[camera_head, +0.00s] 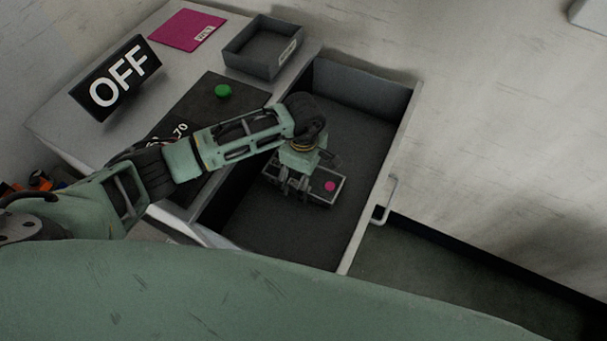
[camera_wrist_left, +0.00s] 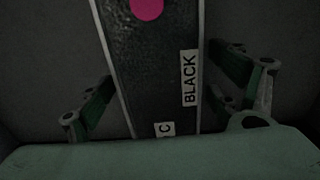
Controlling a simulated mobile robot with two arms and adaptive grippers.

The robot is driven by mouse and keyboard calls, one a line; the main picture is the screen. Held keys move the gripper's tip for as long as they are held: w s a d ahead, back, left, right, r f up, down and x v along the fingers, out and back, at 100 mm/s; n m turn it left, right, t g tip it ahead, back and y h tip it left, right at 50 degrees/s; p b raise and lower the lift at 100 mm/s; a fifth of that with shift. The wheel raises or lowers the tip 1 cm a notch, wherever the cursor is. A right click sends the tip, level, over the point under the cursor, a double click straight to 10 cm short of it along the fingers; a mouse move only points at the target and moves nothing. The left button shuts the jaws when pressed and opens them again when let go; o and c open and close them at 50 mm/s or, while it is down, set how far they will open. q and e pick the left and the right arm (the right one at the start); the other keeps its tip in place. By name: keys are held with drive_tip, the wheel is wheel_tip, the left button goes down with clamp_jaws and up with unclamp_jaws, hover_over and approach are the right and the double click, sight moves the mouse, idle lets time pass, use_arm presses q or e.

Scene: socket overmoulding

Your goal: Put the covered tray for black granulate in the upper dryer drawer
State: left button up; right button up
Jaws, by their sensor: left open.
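The covered tray (camera_head: 327,187) is a small dark tray with light edges and a magenta dot on top. It lies inside the open dryer drawer (camera_head: 363,226). In the left wrist view the tray (camera_wrist_left: 152,60) fills the middle and carries a label reading BLACK and a partly hidden one ending in C. My left gripper (camera_head: 292,190) is over the tray, with its fingers apart. In the left wrist view the left gripper (camera_wrist_left: 165,98) has fingers on either side of the tray, with gaps between them and its edges. My right gripper is not in view.
The dryer top holds an empty grey open tray (camera_head: 250,66), a magenta sheet (camera_head: 187,30), a green button (camera_head: 223,91) and a sign reading OFF (camera_head: 114,79). The drawer has raised walls and a handle (camera_head: 385,200) on its right. The drawer floor around the tray is clear.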

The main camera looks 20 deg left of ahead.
use_arm(q)
wheel_tip(320, 180, up, 12)
drive_tip(key=b, duration=0.2)
drive_tip(key=shift+f, duration=0.15)
